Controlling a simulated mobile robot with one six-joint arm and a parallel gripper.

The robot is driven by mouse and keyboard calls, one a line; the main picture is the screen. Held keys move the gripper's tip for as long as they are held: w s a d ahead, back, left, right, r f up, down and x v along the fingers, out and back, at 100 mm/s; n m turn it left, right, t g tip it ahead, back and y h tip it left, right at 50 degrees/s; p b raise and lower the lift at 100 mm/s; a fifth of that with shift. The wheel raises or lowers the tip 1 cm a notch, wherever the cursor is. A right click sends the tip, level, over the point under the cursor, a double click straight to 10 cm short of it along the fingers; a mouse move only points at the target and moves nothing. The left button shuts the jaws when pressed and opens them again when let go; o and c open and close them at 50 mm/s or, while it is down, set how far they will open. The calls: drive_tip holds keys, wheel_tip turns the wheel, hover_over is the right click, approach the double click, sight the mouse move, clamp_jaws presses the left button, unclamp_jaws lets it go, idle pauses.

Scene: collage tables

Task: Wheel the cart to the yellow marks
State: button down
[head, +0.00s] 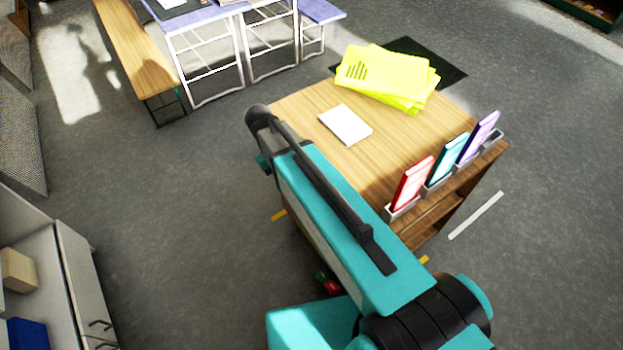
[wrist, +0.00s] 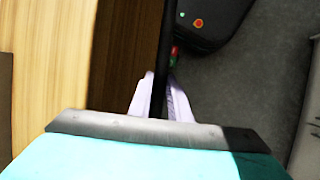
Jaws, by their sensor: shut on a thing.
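The wooden cart (head: 300,108) stands in the middle of the head view, with yellow sheets (head: 385,78), a white pad and upright books on it. Its near side is partly hidden behind my arm. A short yellow mark (head: 279,214) lies on the floor by its left side. Another yellow mark (head: 424,260) shows near its lower right corner, partly hidden by my arm. In the wrist view, my gripper (wrist: 160,88) is shut on a dark bar (wrist: 163,45), apparently the cart's handle, beside wood (wrist: 65,65). The head view hides the gripper.
A wooden bench (head: 140,45) and purple-topped tables (head: 195,15) stand at the upper left. A dark mat (head: 445,72) lies behind the cart. A white strip (head: 475,215) lies on the floor to its right. A pale cabinet (head: 75,270) stands lower left. Grey floor is clear at left.

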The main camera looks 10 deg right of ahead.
drive_tip(key=shift+s+a+r, duration=0.1)
drive_tip(key=shift+s+a, duration=0.1)
drive_tip(key=shift+a, duration=0.3)
drive_tip(key=shift+d, duration=0.1)
drive_tip(key=c, duration=1.6)
unclamp_jaws()
drive_tip(key=shift+c, duration=0.2)
drive_tip(key=w+a+r+p, duration=0.4)
drive_tip(key=w+a, duration=0.5)
drive_tip(key=a, duration=0.1)
drive_tip(key=shift+a+r+p, duration=0.2)
drive_tip(key=shift+a+p, duration=0.2)
